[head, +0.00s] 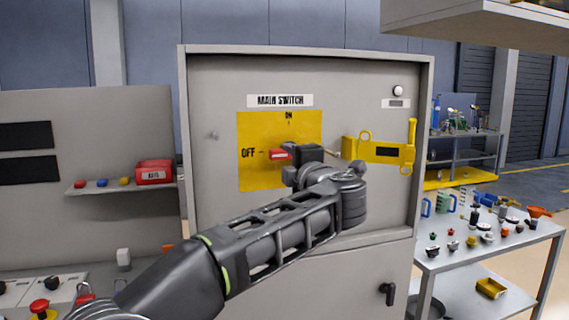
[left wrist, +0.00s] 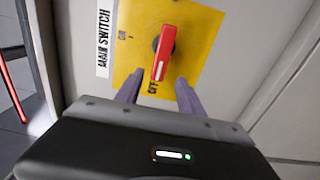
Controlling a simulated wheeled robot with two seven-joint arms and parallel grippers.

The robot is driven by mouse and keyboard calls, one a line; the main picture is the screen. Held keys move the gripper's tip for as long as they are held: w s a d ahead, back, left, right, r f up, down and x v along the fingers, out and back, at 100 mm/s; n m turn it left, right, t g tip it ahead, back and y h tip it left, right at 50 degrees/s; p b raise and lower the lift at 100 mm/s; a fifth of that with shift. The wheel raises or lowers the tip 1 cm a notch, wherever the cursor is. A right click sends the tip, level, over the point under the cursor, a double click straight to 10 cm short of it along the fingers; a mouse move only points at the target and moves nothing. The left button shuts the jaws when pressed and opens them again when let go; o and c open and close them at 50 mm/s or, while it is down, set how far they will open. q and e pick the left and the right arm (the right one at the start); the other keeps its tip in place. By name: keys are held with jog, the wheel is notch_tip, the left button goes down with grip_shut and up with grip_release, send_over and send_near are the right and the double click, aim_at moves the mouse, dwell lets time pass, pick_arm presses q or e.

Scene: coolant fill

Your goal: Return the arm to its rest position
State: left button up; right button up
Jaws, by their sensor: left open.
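My left gripper (left wrist: 158,92) is open in the left wrist view, its two fingers pointing at the yellow switch plate (left wrist: 130,50). The red switch handle (left wrist: 165,52) shows just beyond and between the fingertips, its tip towards the OFF mark. I cannot tell whether the fingers touch it. In the head view my left arm comes in from the lower left, and the gripper is in front of the grey cabinet (head: 215,110). There the red handle (head: 280,154) lies level, towards OFF, partly hidden by the gripper. My right gripper is not in view.
A yellow hasp (head: 385,151) is on the cabinet's right side. A shelf at left holds a red box (head: 154,171) and small coloured parts. A table (head: 440,255) at right carries many small items. A control panel with a red button (head: 40,308) is at lower left.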

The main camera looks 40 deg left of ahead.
pick_arm(q)
jog(key=shift+v, duration=0.9)
